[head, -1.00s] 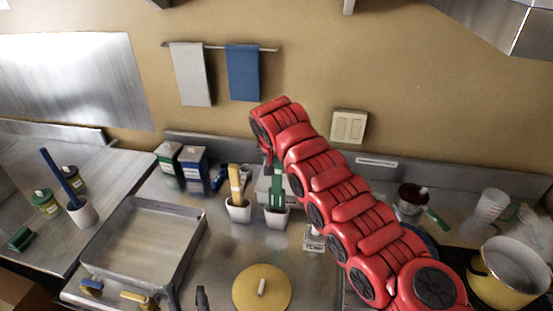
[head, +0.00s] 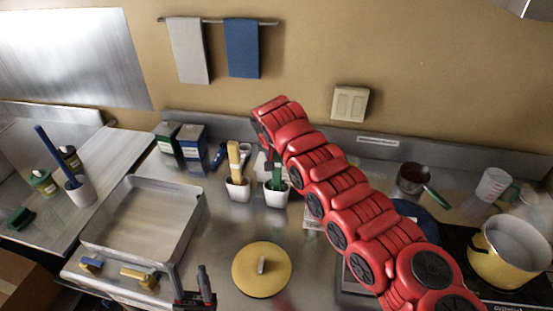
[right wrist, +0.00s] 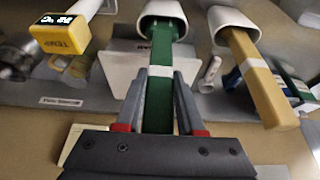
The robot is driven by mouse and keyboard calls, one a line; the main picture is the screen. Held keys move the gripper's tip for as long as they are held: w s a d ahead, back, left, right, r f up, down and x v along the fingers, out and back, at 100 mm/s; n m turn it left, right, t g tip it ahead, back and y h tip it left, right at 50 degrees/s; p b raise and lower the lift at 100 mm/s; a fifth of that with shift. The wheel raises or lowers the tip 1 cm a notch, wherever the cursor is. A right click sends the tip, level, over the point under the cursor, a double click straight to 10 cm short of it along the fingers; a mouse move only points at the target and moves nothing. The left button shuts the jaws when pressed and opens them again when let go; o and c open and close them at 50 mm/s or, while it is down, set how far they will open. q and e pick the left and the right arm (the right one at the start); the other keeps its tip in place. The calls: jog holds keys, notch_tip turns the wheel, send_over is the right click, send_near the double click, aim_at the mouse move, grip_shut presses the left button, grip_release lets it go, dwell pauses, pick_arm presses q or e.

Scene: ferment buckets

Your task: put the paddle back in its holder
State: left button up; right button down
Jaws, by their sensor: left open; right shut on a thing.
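The green paddle (head: 278,176) stands upright in a white holder cup (head: 277,198) on the steel counter, its lower part hidden in the cup. The right wrist view shows the green handle (right wrist: 158,105) between the fingers of my right gripper (right wrist: 160,88), which is shut on it. The handle runs into the mouth of the white cup (right wrist: 163,14). In the head view the red right arm hides most of that gripper. My left gripper (head: 194,290) is open and empty at the bottom edge, in front of the steel pan.
A second white cup (head: 237,190) with a wooden paddle stands close to the left. A yellow lid (head: 261,270) lies in front. A steel pan (head: 140,225) is left, a yellow pot (head: 510,250) right. A yellow thermometer (right wrist: 62,33) is near the cup.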

jog(key=shift+c, duration=2.2)
grip_release()
jog(key=shift+s+r, duration=0.1)
jog(key=shift+r, duration=0.1)
jog(key=b+v, duration=0.5)
jog(key=v, duration=1.2)
jog(key=shift+a, duration=0.1)
